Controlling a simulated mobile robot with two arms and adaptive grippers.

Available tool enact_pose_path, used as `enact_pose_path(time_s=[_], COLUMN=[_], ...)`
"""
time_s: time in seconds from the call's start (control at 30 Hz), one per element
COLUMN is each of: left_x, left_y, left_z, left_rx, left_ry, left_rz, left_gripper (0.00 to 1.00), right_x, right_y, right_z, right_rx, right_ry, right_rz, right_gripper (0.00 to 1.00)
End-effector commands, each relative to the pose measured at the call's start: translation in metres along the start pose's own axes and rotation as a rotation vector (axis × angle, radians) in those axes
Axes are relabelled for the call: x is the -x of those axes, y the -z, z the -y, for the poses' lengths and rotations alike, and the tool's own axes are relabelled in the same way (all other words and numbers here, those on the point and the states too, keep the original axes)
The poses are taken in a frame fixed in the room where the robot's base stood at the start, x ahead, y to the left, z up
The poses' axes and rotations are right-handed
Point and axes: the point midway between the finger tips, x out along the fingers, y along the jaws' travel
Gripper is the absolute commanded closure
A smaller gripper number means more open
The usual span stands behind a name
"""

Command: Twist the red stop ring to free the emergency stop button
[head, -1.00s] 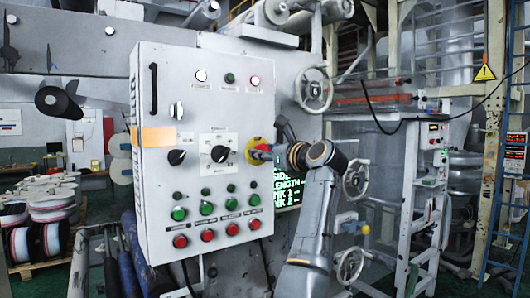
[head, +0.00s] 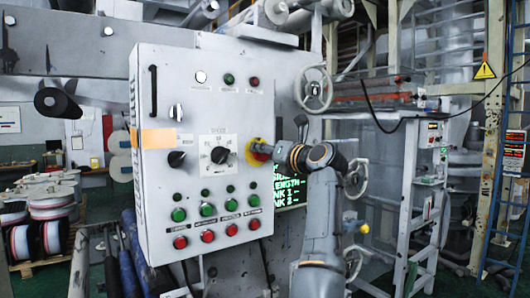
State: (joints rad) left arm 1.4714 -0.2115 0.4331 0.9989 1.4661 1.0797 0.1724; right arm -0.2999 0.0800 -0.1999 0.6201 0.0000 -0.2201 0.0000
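The red emergency stop (head: 260,150) sits on a round yellow plate (head: 251,161) on the right side of the control panel's face. Its red ring and button cannot be told apart at this size. My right gripper (head: 272,153) points left at the stop, right up against it, and partly covers its right side. Whether its fingers are closed on the red part is too small to tell. My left gripper is not in view.
The grey panel (head: 170,220) carries black rotary knobs, lamps, and rows of green and red buttons left of my gripper. A handwheel (head: 314,90) stands above right of my wrist, and another handwheel (head: 355,178) is behind my arm. An orange label (head: 153,138) crosses the panel's left edge.

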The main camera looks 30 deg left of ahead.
Motion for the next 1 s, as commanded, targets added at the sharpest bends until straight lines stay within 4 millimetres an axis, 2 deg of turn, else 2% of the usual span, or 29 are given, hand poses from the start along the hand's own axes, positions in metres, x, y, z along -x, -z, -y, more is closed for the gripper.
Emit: enact_pose_path(time_s=[0.3, 0.8, 0.83, 0.9, 1.0], left_x=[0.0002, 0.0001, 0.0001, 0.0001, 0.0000], left_y=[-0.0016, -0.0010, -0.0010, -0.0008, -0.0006], left_z=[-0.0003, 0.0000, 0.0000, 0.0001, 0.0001], left_rx=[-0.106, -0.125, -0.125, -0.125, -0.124], left_ry=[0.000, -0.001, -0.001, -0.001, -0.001], left_rz=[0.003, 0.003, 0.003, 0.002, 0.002], left_gripper=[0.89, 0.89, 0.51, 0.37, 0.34], right_x=[0.0018, 0.0018, 0.0018, 0.0018, 0.0018], right_y=[0.0001, 0.0000, 0.0000, 0.0000, 0.0000], right_z=[0.0000, 0.0001, 0.0001, 0.0001, 0.0001], right_rx=[0.000, 0.000, 0.000, 0.000, 0.000], right_ry=[0.000, 0.000, 0.000, 0.000, 0.000], right_rz=[0.000, 0.000, 0.000, 0.000, 0.000], right_gripper=[1.00, 1.00, 1.00, 1.00, 1.00])
